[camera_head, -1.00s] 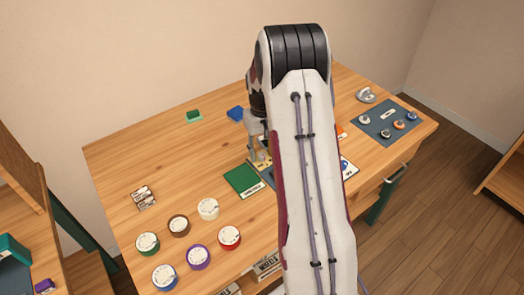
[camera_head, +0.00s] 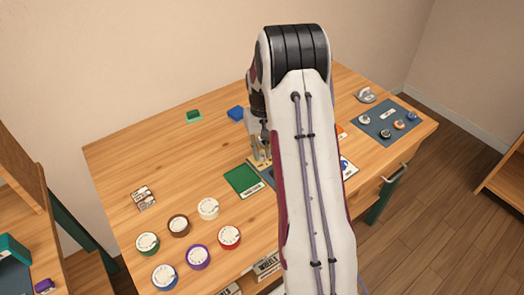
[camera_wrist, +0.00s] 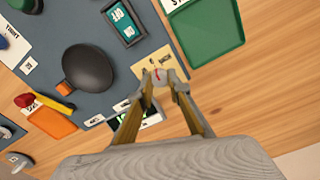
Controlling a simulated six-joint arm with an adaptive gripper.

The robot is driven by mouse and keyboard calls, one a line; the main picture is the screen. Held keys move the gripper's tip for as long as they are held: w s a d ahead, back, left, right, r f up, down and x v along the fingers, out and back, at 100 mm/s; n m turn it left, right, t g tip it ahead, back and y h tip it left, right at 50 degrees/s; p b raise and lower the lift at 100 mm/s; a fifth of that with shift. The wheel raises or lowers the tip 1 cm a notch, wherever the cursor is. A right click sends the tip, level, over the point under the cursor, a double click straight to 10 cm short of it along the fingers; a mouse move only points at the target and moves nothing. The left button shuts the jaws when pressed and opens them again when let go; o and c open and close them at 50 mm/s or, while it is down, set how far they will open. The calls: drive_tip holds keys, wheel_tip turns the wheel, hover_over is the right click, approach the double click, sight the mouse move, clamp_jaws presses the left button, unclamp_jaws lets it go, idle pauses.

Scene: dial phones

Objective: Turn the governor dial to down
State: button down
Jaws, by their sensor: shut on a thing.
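A small grey dial (camera_wrist: 160,74) with a red mark sits on a pale yellow plate (camera_wrist: 146,66) on the blue-grey panel (camera_wrist: 60,29). Its plate shows small marks, but I cannot read them. In the wrist view, my gripper (camera_wrist: 164,82) has one finger on each side of the dial, shut on it. In the head view, my gripper (camera_head: 261,160) is low over the table beside the green tray. My arm hides most of the panel there, and I cannot make out the dial.
In the wrist view, a black round knob (camera_wrist: 88,68), a green rocker switch (camera_wrist: 123,20), a red-handled lever (camera_wrist: 25,100) and an orange plate (camera_wrist: 52,122) are near the dial. The green tray (camera_wrist: 208,32) adjoins the panel. Several round dials, including a red one (camera_head: 229,237), stand at front left.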

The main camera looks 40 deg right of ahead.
sight(262, 154)
drive_tip(key=m, duration=0.4)
drive_tip(key=shift+m, duration=1.7)
drive_tip(key=shift+d, duration=0.1)
drive_tip(key=c, duration=1.9)
unclamp_jaws()
drive_tip(key=shift+r, duration=0.15)
drive_tip(key=shift+r, duration=3.65)
